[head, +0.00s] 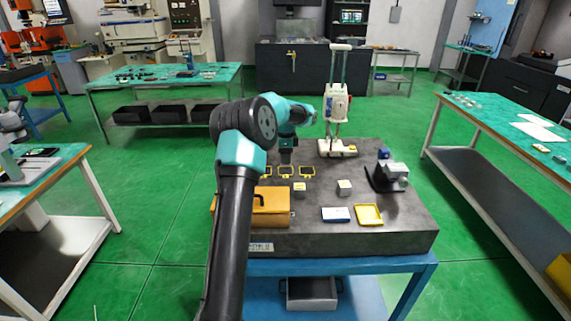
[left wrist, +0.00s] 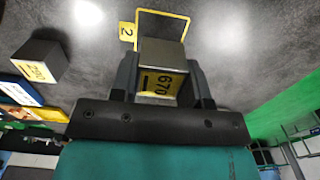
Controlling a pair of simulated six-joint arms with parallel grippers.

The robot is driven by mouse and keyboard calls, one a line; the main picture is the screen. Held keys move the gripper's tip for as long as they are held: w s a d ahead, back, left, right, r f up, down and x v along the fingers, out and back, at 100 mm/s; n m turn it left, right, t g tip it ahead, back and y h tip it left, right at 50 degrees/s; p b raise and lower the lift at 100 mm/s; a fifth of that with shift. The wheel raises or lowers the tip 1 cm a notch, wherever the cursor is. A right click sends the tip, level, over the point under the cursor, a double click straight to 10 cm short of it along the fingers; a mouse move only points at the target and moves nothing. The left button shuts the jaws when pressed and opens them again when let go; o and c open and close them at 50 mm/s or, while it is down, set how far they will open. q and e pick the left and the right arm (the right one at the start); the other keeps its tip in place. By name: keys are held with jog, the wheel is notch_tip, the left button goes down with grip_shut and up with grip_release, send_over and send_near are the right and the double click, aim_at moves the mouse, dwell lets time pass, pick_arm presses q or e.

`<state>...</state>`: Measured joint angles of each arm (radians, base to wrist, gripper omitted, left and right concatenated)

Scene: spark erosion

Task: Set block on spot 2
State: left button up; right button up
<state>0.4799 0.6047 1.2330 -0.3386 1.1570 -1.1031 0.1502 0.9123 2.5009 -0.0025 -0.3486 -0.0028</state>
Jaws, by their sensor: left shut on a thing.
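My left gripper (head: 286,157) is over the back left of the dark stone slab (head: 395,225), close to the yellow spot outlines. In the left wrist view the gripper (left wrist: 164,88) is shut on a grey block (left wrist: 162,53) with a yellow label reading 670. Spot 2 is a yellow outline (left wrist: 186,18) with a number tag (left wrist: 127,35); it lies just beyond the block, which covers its near part. I cannot tell whether the block touches the slab. I cannot make out the held block in the head view. My right gripper is not in view.
Two grey blocks, one (head: 299,187) in front of the outlines and one (head: 344,187) further right, stand on the slab. An orange case (head: 268,208), a blue-and-white item (head: 336,214), a yellow tray (head: 369,215) and a white tall device (head: 337,105) are also there.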

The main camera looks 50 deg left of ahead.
pick_arm(q)
jog(key=shift+f, duration=1.65)
jog(key=shift+f, duration=0.15)
jog(key=o, duration=1)
notch_tip(320, 180, up, 12)
jog(key=shift+r, duration=0.2)
